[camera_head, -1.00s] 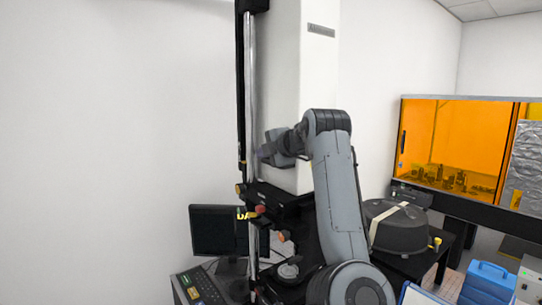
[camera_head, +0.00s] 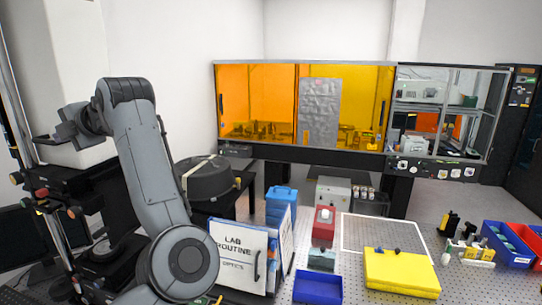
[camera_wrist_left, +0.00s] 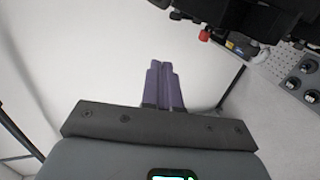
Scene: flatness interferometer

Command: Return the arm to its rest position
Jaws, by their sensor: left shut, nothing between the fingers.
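My left arm (camera_head: 150,165) rises at the left of the head view and bends over at its top. Its gripper (camera_head: 42,139) points left, in front of the white column of the tall instrument (camera_head: 55,60). In the left wrist view the two purple fingers of the left gripper (camera_wrist_left: 164,68) lie side by side, shut with nothing between them. Whether the fingers touch the instrument cannot be told; they look clear of it in the wrist view. My right gripper is in neither view.
A round black case (camera_head: 205,178) stands behind my arm. A lab binder (camera_head: 243,252), a blue bin (camera_head: 318,287), a yellow case (camera_head: 400,270) and a red box (camera_head: 324,226) are on the perforated table. An orange-windowed enclosure (camera_head: 255,100) stands at the back.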

